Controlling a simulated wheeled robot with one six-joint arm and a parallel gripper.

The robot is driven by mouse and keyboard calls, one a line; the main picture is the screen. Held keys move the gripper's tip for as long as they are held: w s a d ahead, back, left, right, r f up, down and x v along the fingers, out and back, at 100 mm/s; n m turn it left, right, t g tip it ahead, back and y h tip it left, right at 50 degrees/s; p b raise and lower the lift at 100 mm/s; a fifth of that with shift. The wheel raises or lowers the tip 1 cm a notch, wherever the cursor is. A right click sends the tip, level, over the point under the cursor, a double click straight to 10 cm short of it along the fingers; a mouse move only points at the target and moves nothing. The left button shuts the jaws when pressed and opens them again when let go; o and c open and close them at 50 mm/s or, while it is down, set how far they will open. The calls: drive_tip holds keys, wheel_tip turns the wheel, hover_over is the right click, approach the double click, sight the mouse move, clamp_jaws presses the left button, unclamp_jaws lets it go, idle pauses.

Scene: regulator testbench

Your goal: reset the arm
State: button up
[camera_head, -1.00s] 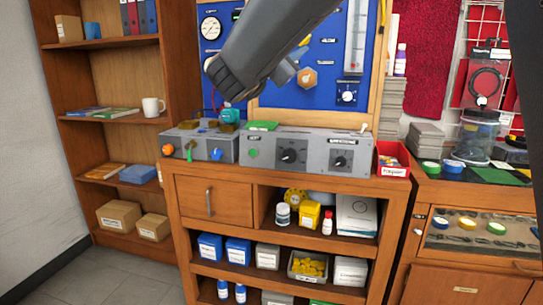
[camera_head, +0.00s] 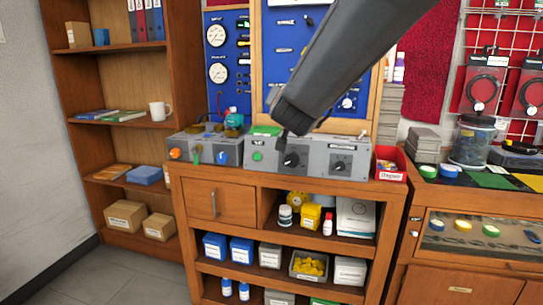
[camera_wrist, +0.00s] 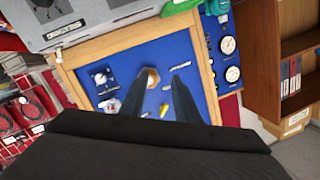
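My arm comes down from the top right in the head view, in front of the blue panel (camera_head: 285,65). A tan hexagonal piece on the panel (camera_wrist: 153,77) shows behind the gap between the fingertips.
A second grey box with coloured knobs (camera_head: 205,150) stands left on the wooden bench (camera_head: 285,180). A red bin (camera_head: 390,164) is at its right end. A shelf unit (camera_head: 180,70) stands at the left, and a cabinet with a clear jar (camera_head: 473,143) at the right.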

drive_tip(key=s+d+f+n+g+y+p, duration=0.4)
drive_tip(key=s+f+g, duration=0.4)
drive_tip(key=s+f, duration=0.75)
drive_tip(key=s+d+f+g+h, duration=0.1)
drive_tip(key=s+d+f+g, duration=0.2)
drive_tip(key=s, duration=0.4)
drive_tip(key=s+d+f+n+g+h+p, duration=0.1)
drive_tip(key=s+d+f+g, duration=0.1)
drive_tip(key=s, duration=0.6)
drive_tip(key=s+d+f+n+g, duration=0.1)
drive_tip(key=s+d+f+g, duration=0.2)
drive_tip(key=s, duration=0.5)
wheel_tip(320, 180, down, 2)
drive_tip(key=shift+d+f+g+h, duration=0.2)
drive_tip(key=shift+d+g+h, duration=0.15)
drive_tip(key=shift+d, duration=0.35)
drive_tip(key=shift+o, duration=0.3)
